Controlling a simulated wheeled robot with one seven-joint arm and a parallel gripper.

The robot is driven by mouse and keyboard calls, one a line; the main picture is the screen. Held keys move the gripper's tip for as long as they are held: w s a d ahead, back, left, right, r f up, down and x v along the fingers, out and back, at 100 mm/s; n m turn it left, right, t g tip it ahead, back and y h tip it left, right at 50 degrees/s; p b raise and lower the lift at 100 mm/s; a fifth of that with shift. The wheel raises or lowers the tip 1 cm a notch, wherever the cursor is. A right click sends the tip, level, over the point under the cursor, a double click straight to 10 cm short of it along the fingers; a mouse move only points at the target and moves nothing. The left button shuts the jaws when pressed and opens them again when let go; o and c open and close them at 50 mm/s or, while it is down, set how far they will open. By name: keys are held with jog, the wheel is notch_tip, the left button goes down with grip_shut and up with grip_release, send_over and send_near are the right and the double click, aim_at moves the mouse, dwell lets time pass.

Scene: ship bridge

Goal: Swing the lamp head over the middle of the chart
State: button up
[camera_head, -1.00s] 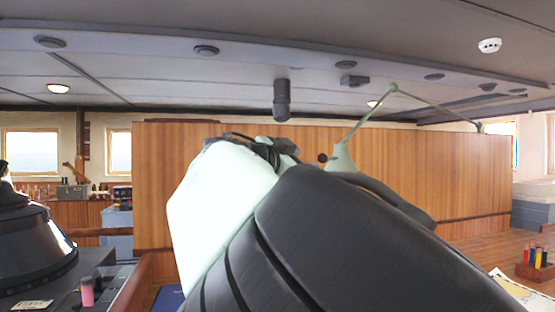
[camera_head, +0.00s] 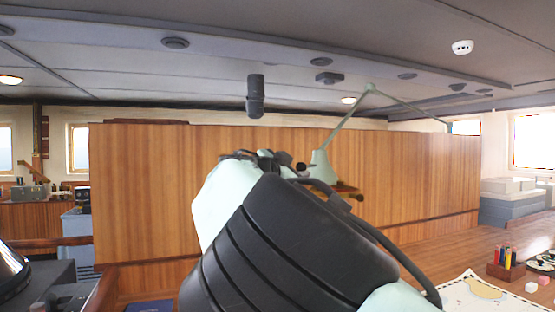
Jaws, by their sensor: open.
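The lamp is pale green. Its head (camera_head: 321,168), a small cone with a dark round knob (camera_head: 301,167) on its left side, hangs from a thin jointed arm (camera_head: 345,118) in front of the wood panel. The lamp arm bends at a high elbow and runs down right to about the panel's top right. The chart (camera_head: 470,298) lies at the lower right, partly cut off by the frame and covered by my arm. The lamp head appears left of the chart.
A wooden pen holder (camera_head: 506,265) with coloured pens stands near the chart's right side, with small pale and pink blocks beside it. A wide wood partition (camera_head: 180,190) crosses the back. Dark console equipment (camera_head: 60,275) is at the lower left.

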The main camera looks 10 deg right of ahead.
aim_at(308, 167)
jog(key=p+x, duration=0.2)
jog(key=x, duration=0.4)
jog(key=shift+r, duration=0.1)
jog(key=shift+w+d+p, duration=0.4)
grip_shut()
